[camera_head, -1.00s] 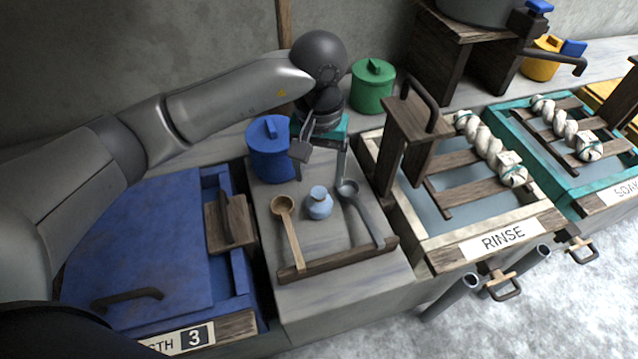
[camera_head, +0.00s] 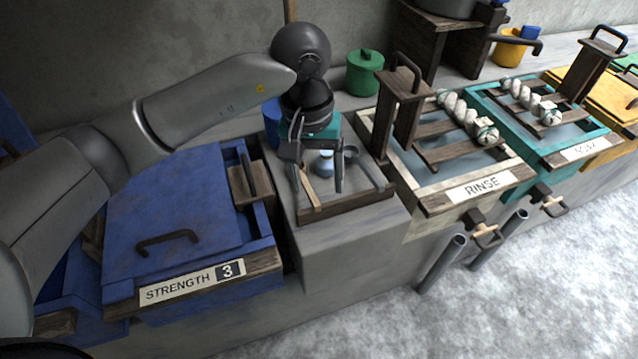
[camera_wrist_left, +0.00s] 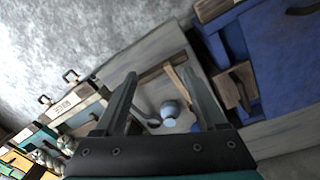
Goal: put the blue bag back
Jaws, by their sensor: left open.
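The blue bag (camera_head: 325,163), a small light-blue pouch with a narrowed neck, stands on the grey slab (camera_head: 350,235) between the blue vat and the RINSE vat. My left gripper (camera_head: 320,188) is open and points down over the slab. In the head view its fingers appear on either side of the bag and partly hide it. In the left wrist view the bag (camera_wrist_left: 170,110) shows between the open fingers, nearer the right one; I cannot tell whether they touch it. My right gripper is not in view.
A wooden ladle (camera_head: 308,188) and a grey ladle (camera_head: 351,153) flank the bag, with a wooden rail (camera_head: 345,205) in front. A blue canister (camera_head: 272,122) stands behind, partly hidden by my gripper. A green canister (camera_head: 364,75) stands at the back.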

